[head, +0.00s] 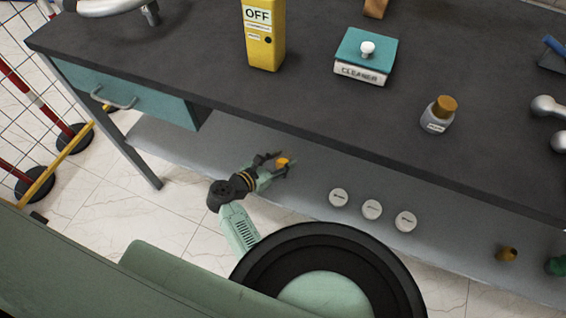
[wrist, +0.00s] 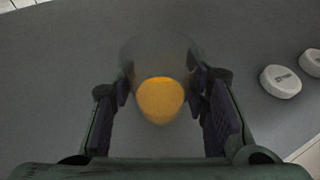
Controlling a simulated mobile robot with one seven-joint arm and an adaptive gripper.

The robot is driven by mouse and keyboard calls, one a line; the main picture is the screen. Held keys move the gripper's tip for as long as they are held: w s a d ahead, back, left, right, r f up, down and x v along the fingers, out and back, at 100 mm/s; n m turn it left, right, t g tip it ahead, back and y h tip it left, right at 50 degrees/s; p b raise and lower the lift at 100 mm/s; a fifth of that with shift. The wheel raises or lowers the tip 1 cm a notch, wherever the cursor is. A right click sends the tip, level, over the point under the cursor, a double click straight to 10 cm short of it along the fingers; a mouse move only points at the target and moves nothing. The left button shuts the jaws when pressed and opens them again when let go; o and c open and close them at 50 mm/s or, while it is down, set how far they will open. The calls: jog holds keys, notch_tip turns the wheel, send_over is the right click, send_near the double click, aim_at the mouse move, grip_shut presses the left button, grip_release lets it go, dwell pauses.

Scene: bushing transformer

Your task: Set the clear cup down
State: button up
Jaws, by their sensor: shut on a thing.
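The clear cup (wrist: 158,60) is see-through, with something orange-yellow (wrist: 160,100) showing in it. It stands between the two fingers of my gripper (wrist: 160,90), which are shut on it from both sides. In the head view the cup is a small orange spot (head: 283,162) at the end of my gripper (head: 276,164). My gripper is over the grey lower shelf (head: 310,172), below the front edge of the dark bench top. I cannot tell whether the cup's base touches the shelf.
Three white round pieces (head: 371,209) lie on the shelf to the right. A brown bottle (head: 507,254) and a green item (head: 556,265) are farther right. The bench top (head: 210,60) overhangs behind my gripper, with a drawer (head: 130,92) at left. The shelf around the cup looks clear.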

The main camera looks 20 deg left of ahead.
aim_at(283, 166)
jog(key=shift+w+d, duration=0.1)
jog(key=shift+w, duration=0.15)
jog(key=shift+f, duration=0.4)
jog(key=shift+f+p, duration=0.3)
jog(key=shift+f, duration=1.1)
jog(key=shift+f, duration=0.2)
jog(key=o, duration=1.1)
jog(key=shift+r, duration=0.1)
jog(key=shift+o, duration=0.2)
